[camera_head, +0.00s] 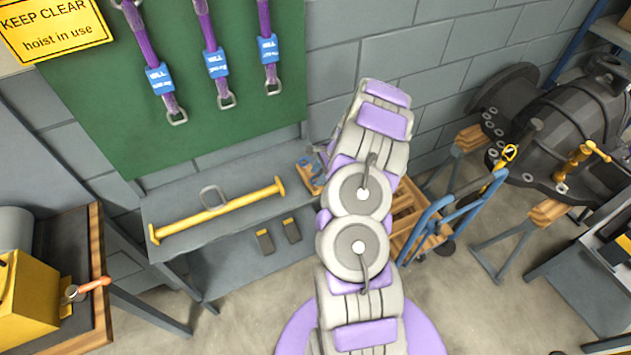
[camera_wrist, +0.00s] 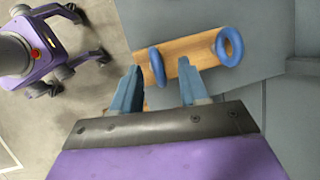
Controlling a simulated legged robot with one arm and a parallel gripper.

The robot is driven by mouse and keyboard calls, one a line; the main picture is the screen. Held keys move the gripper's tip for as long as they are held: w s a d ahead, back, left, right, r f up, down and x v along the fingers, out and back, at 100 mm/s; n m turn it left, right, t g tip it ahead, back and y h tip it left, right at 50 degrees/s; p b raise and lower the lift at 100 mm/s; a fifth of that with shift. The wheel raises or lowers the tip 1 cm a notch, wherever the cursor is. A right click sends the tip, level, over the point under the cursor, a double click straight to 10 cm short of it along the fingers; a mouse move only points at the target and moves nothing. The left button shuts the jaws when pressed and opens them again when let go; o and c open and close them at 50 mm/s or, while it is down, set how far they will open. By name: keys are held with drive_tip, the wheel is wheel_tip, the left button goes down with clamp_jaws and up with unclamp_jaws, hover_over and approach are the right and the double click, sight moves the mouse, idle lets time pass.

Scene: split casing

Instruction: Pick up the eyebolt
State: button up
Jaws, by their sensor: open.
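Two blue ring-shaped eyebolts stand in a wooden block in the wrist view. One eyebolt (camera_wrist: 157,66) is at the block's left part, and the other eyebolt (camera_wrist: 230,46) is at its right end. The wooden block (camera_wrist: 204,45) lies on a grey surface. My gripper (camera_wrist: 160,65) is open, with its two blue-grey fingers apart. In the picture the left eyebolt shows between the fingertips; I cannot tell how far beyond them it is. In the head view the wooden block (camera_head: 314,182) sits at the bench's right end, partly behind my arm, and my gripper is mostly hidden.
A yellow lifting bar (camera_head: 215,212) lies on the grey bench (camera_head: 180,257) left of the block. Purple slings (camera_head: 208,35) hang on a green board above. To the right are a blue hand truck (camera_head: 425,218) and a large dark casing (camera_head: 560,130) on stands.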

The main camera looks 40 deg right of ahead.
clamp_jaws()
idle(0.6)
